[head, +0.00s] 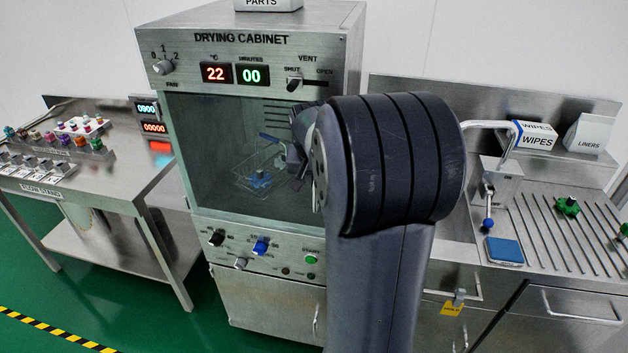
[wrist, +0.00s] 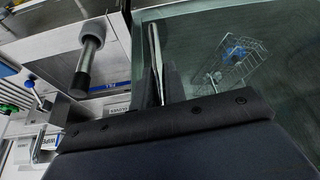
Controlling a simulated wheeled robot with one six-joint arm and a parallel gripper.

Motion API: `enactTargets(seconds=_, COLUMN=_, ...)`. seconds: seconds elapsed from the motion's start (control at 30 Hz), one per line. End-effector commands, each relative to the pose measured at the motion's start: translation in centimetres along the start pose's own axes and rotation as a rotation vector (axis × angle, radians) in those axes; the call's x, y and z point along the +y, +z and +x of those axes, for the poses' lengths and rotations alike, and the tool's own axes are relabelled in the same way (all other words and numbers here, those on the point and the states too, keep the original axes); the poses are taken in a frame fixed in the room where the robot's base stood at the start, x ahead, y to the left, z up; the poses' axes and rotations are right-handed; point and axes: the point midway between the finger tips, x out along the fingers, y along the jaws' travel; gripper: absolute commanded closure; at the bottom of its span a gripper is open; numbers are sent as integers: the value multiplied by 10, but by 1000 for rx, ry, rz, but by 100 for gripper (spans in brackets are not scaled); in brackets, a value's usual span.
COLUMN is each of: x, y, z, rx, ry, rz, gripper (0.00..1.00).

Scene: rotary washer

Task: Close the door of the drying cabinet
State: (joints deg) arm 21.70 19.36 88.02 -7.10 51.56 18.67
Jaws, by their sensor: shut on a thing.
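The drying cabinet (head: 255,65) stands in the middle of the head view. Its glass door (head: 205,130) covers the front, and a wire basket (head: 258,172) with a blue item shows through the glass. The door's right side is hidden behind my arm, so I cannot tell whether it stands slightly ajar. My gripper (head: 297,160) is at the glass's right part, its fingertips mostly hidden. In the wrist view, my gripper (wrist: 156,85) is shut on a slim upright metal bar, apparently the door handle (wrist: 153,42), at the edge of the glass.
A stand with small coloured parts (head: 75,140) is on the left. A steel counter (head: 545,235) with a wipes box (head: 533,135), blue pad (head: 504,251) and green knob (head: 568,206) is on the right. In the wrist view, a rod with a dark end (wrist: 85,65) stands left of the fingers.

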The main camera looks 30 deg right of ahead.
Motion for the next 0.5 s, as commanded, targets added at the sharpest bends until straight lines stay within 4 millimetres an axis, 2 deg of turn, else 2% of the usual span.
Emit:
enactTargets(seconds=0.03, x=0, y=-5, z=-1, rx=15, ry=-2, rz=2, gripper=100)
enactTargets(seconds=0.37, x=1, y=-8, z=-2, rx=21, ry=-1, rz=2, gripper=100)
enactTargets(seconds=0.4, x=1, y=-7, z=-2, rx=21, ry=-1, rz=2, gripper=86)
enactTargets(seconds=0.5, x=1, y=-6, z=-1, rx=18, ry=-1, rz=2, gripper=77)
